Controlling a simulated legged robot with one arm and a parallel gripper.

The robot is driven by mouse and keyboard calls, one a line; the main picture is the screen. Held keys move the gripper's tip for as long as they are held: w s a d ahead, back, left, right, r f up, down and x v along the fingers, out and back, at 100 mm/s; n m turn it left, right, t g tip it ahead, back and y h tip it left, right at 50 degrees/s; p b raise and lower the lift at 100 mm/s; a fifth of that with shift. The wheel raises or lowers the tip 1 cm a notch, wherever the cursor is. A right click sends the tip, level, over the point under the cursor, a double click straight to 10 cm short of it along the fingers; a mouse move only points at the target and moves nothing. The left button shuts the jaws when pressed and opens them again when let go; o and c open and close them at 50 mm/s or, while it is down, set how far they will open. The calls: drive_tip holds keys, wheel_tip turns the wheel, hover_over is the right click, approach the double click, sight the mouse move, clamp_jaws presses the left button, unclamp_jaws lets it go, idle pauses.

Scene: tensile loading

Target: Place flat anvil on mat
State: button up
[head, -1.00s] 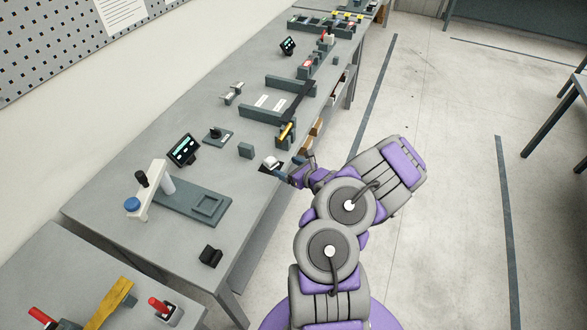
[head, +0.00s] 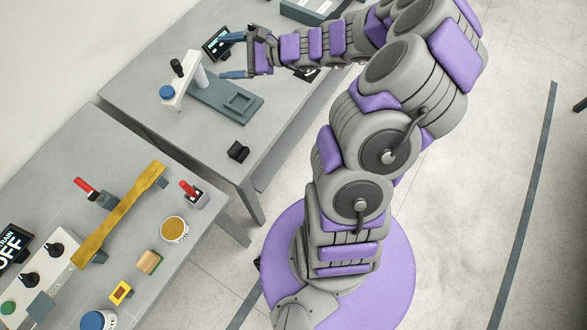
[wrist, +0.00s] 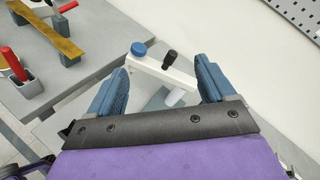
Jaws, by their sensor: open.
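My gripper (head: 232,56) is open and empty. It is above the grey table, near the back of a small press, with its blue fingers spread apart. In the wrist view its fingers (wrist: 160,68) frame the press, and nothing is held between them. A dark patch that looks like the mat (head: 307,75) shows partly under my forearm in the head view. My arm covers most of it. I cannot make out the flat anvil clearly now; anything on the mat is hidden or too small to tell.
The press (head: 190,82) has a white arm, a blue knob and a slotted grey base. A small display (head: 216,44) stands close to my fingers. A black block (head: 238,151) sits near the table's front edge. A nearer table (head: 129,238) holds a yellow bar and red-handled tools.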

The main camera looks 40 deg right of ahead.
drive_tip(key=s+a+r+n+g, duration=0.2)
drive_tip(key=s+a+n+g, duration=0.35)
drive_tip(key=s+a, duration=0.25)
drive_tip(key=s+a+r+n+g, duration=0.3)
drive_tip(key=s+a+n+g, duration=0.1)
drive_tip(key=s+a+n, duration=0.35)
drive_tip(key=s+f+n+g+h, duration=0.1)
drive_tip(key=s+n+g+h, duration=0.3)
drive_tip(key=s, duration=0.7)
drive_tip(key=s+d+n+t+h, duration=0.1)
drive_tip(key=s+d+n+h, duration=0.1)
drive_tip(key=s+d+h, duration=0.5)
drive_tip(key=s+d, duration=0.2)
drive_tip(key=s, duration=0.1)
drive_tip(key=shift+r+n, duration=0.15)
drive_tip(key=shift+n, duration=0.15)
drive_tip(key=shift+w, duration=0.1)
wheel_tip(320, 180, down, 2)
drive_tip(key=shift+f+b, duration=0.15)
drive_tip(key=shift+b, duration=0.95)
